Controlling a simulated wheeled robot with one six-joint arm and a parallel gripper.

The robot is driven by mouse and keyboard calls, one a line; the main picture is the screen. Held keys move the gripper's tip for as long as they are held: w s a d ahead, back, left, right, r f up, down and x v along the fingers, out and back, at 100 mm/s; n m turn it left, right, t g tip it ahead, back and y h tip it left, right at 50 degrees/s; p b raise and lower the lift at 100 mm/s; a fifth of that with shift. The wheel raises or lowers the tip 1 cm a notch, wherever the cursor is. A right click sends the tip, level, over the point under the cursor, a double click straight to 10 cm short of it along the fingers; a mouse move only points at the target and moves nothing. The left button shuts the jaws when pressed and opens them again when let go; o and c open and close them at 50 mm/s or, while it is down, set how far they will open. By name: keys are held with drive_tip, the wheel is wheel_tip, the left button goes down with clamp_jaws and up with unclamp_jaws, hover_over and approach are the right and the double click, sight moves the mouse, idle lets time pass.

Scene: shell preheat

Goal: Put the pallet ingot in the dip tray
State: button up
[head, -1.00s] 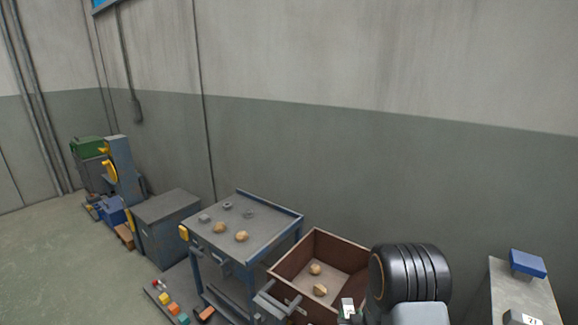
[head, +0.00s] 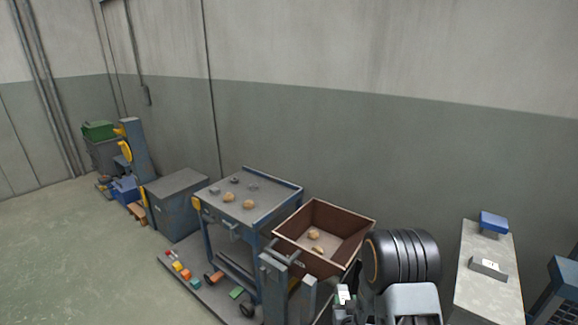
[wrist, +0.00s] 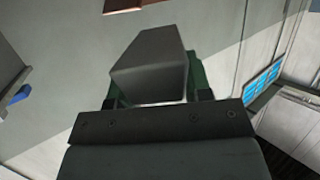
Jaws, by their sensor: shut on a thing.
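My gripper (wrist: 158,88) shows in the wrist view, with green fingers on both sides of a plain grey block, which looks like the ingot (wrist: 148,62). The fingers are shut on it, and it sticks out past them, clear of any surface. In the head view my arm is at the lower right, and the held block cannot be made out there. I cannot tell for sure which thing is the dip tray. A brown open-topped box (head: 358,258) with a few tan lumps inside stands just left of my arm.
A blue-framed grey table (head: 270,198) with small pieces stands left of the box, a grey cabinet (head: 175,205) beyond. At right, a pale bench (head: 488,295) carries a blue block (head: 493,222) and a grey labelled piece (head: 488,267). Floor at left is open.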

drive_tip(key=shift+s+r, duration=0.3)
drive_tip(key=shift+r, duration=0.25)
drive_tip(key=s+f, duration=0.1)
drive_tip(key=f, duration=0.2)
drive_tip(key=s+f, duration=0.1)
drive_tip(key=shift+s+a+f, duration=0.15)
drive_tip(key=shift+s, duration=0.15)
drive_tip(key=shift+s+f, duration=0.3)
drive_tip(key=shift+f, duration=0.2)
drive_tip(key=shift+s+f, duration=0.25)
drive_tip(key=shift+f, duration=0.2)
